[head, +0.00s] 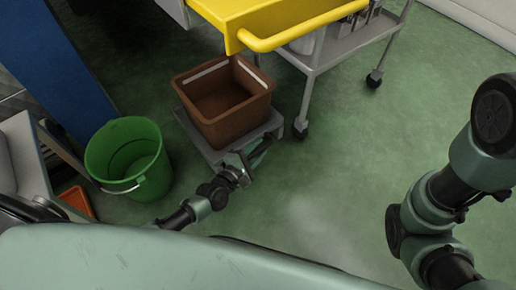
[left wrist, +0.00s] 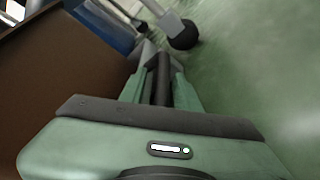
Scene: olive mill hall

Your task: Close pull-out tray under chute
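A grey low tray (head: 207,152) stands out on the floor below the yellow-edged structure, with a brown crate (head: 228,123) on it. The chute itself I cannot make out for certain. My left gripper (head: 266,144) is low at the tray's near right corner, close beside it; whether it touches is unclear. In the left wrist view my left gripper (left wrist: 160,62) has its fingers together with dark pads between them, and I see nothing held. The brown crate (left wrist: 55,65) fills the left of that view. My right arm shows at the right, its gripper out of frame.
A green bucket (head: 128,160) stands left of the tray. A blue post (head: 62,75) is at the left. Green floor is clear at right.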

